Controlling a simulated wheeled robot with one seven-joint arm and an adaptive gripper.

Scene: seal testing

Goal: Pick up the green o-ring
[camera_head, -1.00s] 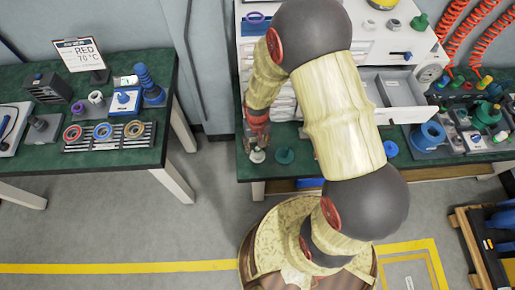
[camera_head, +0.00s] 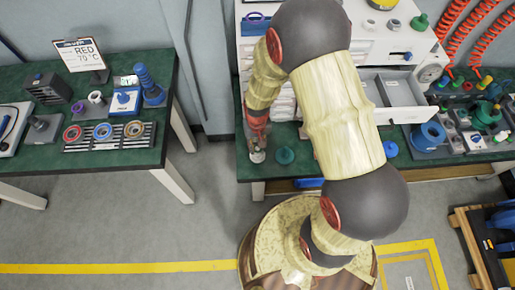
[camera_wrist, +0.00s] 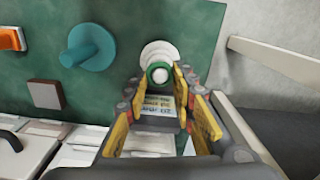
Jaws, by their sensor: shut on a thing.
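The green o-ring (camera_wrist: 157,71) shows in the wrist view around the tip of a white, stepped round stand (camera_wrist: 161,49) on the green bench top. My gripper (camera_wrist: 160,80) is shut on the o-ring, with its yellow-padded fingers on either side of it. Part of the ring's contact with the fingers is hidden. In the head view my gripper (camera_head: 257,148) is down at the front left of the right bench, at the stand; the ring is too small to make out there.
A brown block (camera_wrist: 44,95) and an orange piece (camera_wrist: 11,38) lie farther left. An open drawer (camera_head: 393,90) is to the right. The left bench (camera_head: 110,160) is across a gap.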

